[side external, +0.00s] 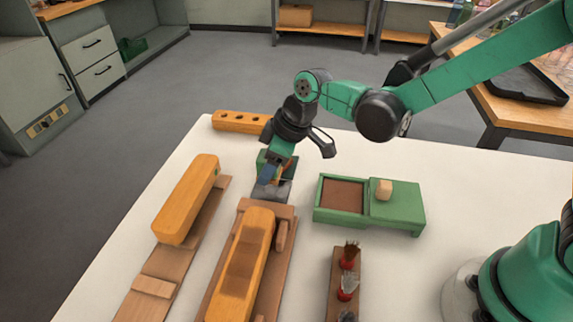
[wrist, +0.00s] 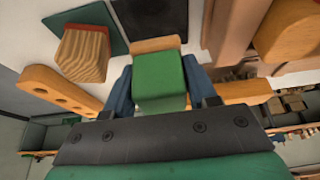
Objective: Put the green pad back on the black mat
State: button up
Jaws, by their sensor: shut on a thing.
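My gripper (side external: 271,176) points down at the back middle of the white table. In the wrist view its blue fingers (wrist: 160,78) are shut on the green pad (wrist: 160,75), a green block with a light wooden part along its far edge. The black mat (side external: 270,193) lies flat just under and in front of the fingers. In the wrist view the mat (wrist: 150,14) shows right beyond the pad. I cannot tell whether the pad touches the mat. In the side view the fingers mostly hide the pad.
An orange bar with holes (side external: 236,121) lies behind. A wooden block (wrist: 84,52) sits on a dark green square (wrist: 112,40). Orange brush bodies (side external: 186,200) rest on wooden stands in front. A green box (side external: 400,207) and a rack of tufts (side external: 345,265) are to the right.

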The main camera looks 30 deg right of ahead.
aim_at(272, 191)
jog(key=shift+f, duration=1.9)
jog(key=o, duration=1.2)
jog(key=shift+f, duration=0.1)
jog(key=v, duration=1.1)
jog(key=s+d+r+m+t+h, duration=0.1)
jog(key=s+d+m, duration=0.1)
jog(key=d+m, duration=0.1)
jog(key=s+d+r+m+t+h, duration=0.1)
jog(key=s+d+m, duration=0.2)
jog(key=d, duration=0.1)
jog(key=s+d+m+t+h, duration=0.1)
jog(key=s+d+m+t, duration=0.1)
jog(key=s+d+m, duration=0.1)
jog(key=shift+d+r, duration=0.15)
jog(key=shift+r, duration=0.25)
